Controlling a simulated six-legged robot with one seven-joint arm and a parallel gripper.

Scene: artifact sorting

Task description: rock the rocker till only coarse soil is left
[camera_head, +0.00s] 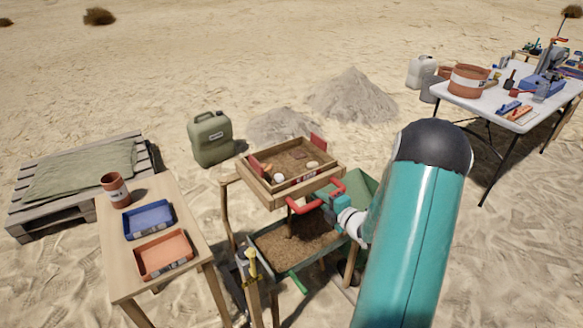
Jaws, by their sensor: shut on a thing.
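The rocker (268,188) is a wooden sieve box on a wooden stand, in the middle of the head view. It holds brown soil (292,160) with a few pale lumps on it. A red handle (301,206) runs along its near side. My gripper (333,203) is shut on the red handle at its right part; the fingertips are partly hidden by my teal arm. A green wheelbarrow-like tray (360,189) with brown soil in it stands below the box.
A wooden table (186,204) at the left bears a blue tray (149,220), an orange tray (163,254) and a brown pot (116,190). A green jerrycan (211,138) and grey soil heaps (352,95) stand behind. A white table (490,99) with tools is at the right.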

